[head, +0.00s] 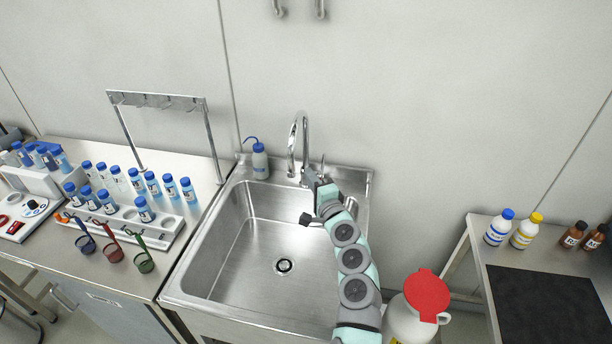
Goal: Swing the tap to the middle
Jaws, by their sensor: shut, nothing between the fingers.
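The tap (303,135) is a tall chrome gooseneck at the back edge of the steel sink (235,240). Its spout curves over to the left side and points down near the back left of the basin. A small lever stands just right of its base. My gripper (308,218) is shut and empty over the back right of the basin, in front of the tap and below its spout. My arm comes up from the lower right and covers the right side of the sink. Whether the gripper touches the tap cannot be told.
A blue-capped wash bottle (259,160) stands left of the tap. A rack of blue-capped vials (125,220) and a metal stand (157,100) are on the left bench. A white jug with a red lid (425,290) is right of my arm. The basin's middle is clear.

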